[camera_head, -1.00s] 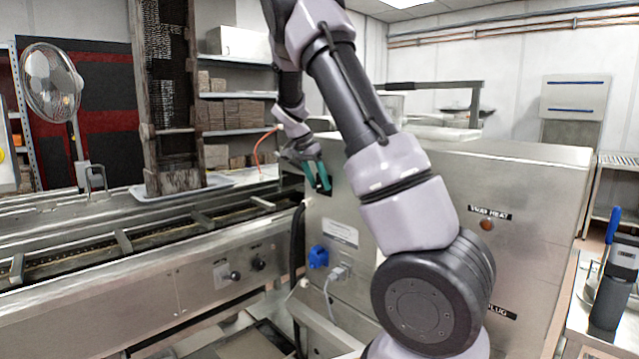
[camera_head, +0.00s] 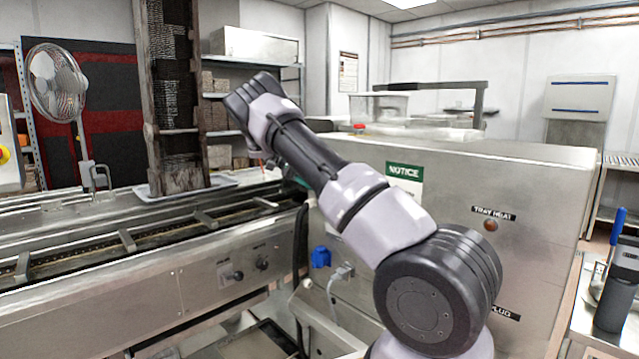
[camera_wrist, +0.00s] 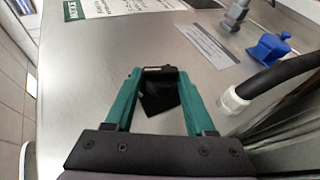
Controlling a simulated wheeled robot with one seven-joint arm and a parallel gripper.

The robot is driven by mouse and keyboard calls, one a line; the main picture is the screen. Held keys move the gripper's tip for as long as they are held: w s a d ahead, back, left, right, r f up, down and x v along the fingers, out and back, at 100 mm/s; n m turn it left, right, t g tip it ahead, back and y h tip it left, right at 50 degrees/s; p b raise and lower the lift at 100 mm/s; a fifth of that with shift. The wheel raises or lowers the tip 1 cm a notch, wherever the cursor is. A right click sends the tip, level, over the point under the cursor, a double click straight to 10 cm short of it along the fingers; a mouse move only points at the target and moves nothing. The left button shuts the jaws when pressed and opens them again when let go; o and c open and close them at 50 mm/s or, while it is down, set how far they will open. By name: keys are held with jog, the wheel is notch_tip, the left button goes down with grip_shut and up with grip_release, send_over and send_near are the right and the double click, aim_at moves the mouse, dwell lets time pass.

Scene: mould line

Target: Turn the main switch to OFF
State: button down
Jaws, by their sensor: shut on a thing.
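The main switch (camera_wrist: 160,90) shows in the wrist view as a black knob on a dark square plate that looks tilted in the picture. It is mounted on a bare steel panel. My gripper (camera_wrist: 160,72) has its two green fingers on either side of the knob, shut on it. The fingers partly cover the knob, and any ON or OFF marking on it cannot be read. In the head view my arm hides the switch and nearly all of the gripper; only a bit of green shows at the machine's left edge.
The steel cabinet (camera_head: 540,215) carries a green NOTICE sign (camera_head: 404,180) and a tray heat lamp (camera_head: 490,225). A blue socket (camera_wrist: 268,48), a grey plug (camera_wrist: 236,14) and a thick black cable (camera_wrist: 285,76) lie to the switch's right in the wrist view. A conveyor (camera_head: 150,290) runs left.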

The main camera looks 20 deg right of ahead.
jog(key=shift+a+f+n+g+h, duration=0.25)
jog(key=shift+f+n+g+h, duration=0.3)
jog(key=shift+g+h, duration=0.5)
jog(key=shift+g, duration=0.45)
jog(key=shift+c, duration=2)
grip_release()
jog(key=shift+w, duration=0.15)
jog(key=shift+d, duration=0.1)
jog(key=shift+r, duration=0.1)
